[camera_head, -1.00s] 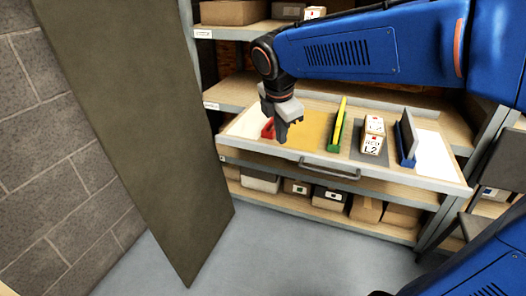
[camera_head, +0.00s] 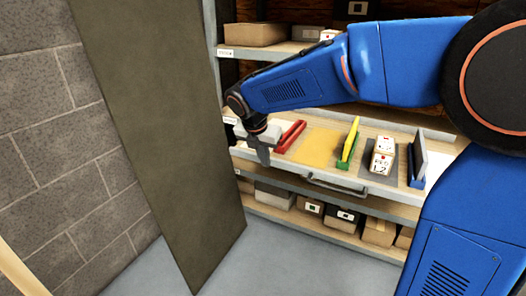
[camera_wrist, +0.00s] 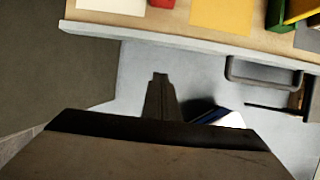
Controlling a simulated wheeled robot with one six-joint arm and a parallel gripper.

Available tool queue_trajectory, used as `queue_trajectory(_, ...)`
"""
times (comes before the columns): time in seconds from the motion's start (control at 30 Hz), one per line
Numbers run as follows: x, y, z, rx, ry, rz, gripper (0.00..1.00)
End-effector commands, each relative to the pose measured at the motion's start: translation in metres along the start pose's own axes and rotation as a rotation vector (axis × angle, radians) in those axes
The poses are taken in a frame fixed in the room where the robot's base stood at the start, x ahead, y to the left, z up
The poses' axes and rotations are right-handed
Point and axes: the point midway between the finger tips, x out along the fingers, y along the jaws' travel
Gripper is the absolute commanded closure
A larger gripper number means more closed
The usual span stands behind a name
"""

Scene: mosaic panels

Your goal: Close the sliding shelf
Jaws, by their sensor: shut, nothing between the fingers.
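The sliding shelf (camera_head: 292,166) is pulled out from the rack, with a grey front edge and a handle (camera_head: 338,187) at its middle. Its front edge (camera_wrist: 180,42) and handle (camera_wrist: 232,70) also show in the wrist view. My gripper (camera_head: 263,156) is shut and empty at the left part of the shelf front, pointing down. In the wrist view my fingertips (camera_wrist: 160,77) lie below the front edge in the picture, over floor, left of the handle. I cannot tell whether they touch the shelf.
On the shelf are a red holder (camera_head: 290,137), a yellow mat (camera_head: 315,147), a green-and-yellow stand (camera_head: 348,150), small white boxes (camera_head: 381,158) and a blue-and-grey stand (camera_head: 418,165). A tall dark panel (camera_head: 155,130) stands close at left. Cartons (camera_head: 310,205) fill the lower shelf.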

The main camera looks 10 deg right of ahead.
Motion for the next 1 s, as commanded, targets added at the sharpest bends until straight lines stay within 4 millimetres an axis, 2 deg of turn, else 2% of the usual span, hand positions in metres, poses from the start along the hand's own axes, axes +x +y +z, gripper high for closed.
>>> queue_trajectory(0.1, 0.022, -0.001, 0.0, 0.001, 0.0, -0.002, 1.0)
queue_trajectory(0.2, 0.035, 0.0, 0.005, 0.002, -0.001, -0.001, 1.0)
queue_trajectory(0.3, 0.038, 0.0, 0.02, 0.003, -0.002, 0.001, 1.0)
queue_trajectory(0.5, 0.044, 0.0, 0.034, 0.002, -0.001, 0.001, 1.0)
queue_trajectory(1.0, 0.045, 0.0, 0.038, 0.001, -0.002, 0.002, 1.0)
